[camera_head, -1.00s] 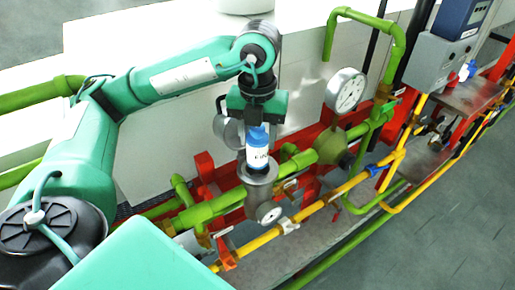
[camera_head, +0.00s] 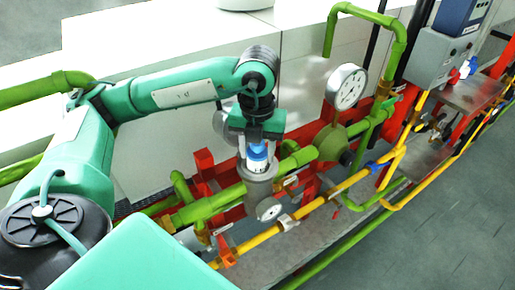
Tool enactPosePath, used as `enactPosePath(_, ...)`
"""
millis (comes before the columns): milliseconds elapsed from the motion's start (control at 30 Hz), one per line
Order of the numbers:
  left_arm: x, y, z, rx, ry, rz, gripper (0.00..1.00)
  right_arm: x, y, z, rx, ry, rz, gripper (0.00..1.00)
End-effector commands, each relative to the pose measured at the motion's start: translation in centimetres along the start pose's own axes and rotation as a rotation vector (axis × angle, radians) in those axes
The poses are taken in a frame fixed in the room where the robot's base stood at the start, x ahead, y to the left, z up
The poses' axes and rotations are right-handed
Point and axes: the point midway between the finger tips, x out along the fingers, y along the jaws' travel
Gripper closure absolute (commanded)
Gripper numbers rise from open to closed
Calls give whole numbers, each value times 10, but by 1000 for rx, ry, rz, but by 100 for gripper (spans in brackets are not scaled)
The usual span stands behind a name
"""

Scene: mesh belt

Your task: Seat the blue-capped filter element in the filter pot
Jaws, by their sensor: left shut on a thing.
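The blue-capped filter element (camera_head: 257,158) has a white body with a blue top, and it stands about upright. Its lower part is hidden inside the mouth of the grey filter pot (camera_head: 261,188), which sits in the green pipe line. My left gripper (camera_head: 257,147) comes down from above and is shut on the element near its blue cap, just over the pot's rim. Whether the element touches the pot's bottom cannot be seen. My right gripper is not in view.
A dial gauge (camera_head: 347,86) stands to the right of the pot, and a smaller dial (camera_head: 269,210) sits at the pot's front. Green pipes, a yellow pipe (camera_head: 335,193) and a red frame (camera_head: 204,161) surround the pot. A white wall (camera_head: 150,160) stands behind.

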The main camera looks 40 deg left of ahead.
Motion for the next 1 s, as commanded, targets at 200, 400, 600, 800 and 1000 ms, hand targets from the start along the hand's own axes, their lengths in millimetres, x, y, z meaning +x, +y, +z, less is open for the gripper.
enactPosePath(200,2,0,0,0,0,0,52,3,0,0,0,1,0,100)
enactPosePath(400,2,0,0,0,0,0,34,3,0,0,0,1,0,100)
enactPosePath(600,1,0,0,0,0,-1,34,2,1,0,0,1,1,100)
enactPosePath(800,-12,0,0,-1,-1,-1,34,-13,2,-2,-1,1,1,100)
enactPosePath(1000,-50,-1,1,1,-6,-5,34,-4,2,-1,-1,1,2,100)
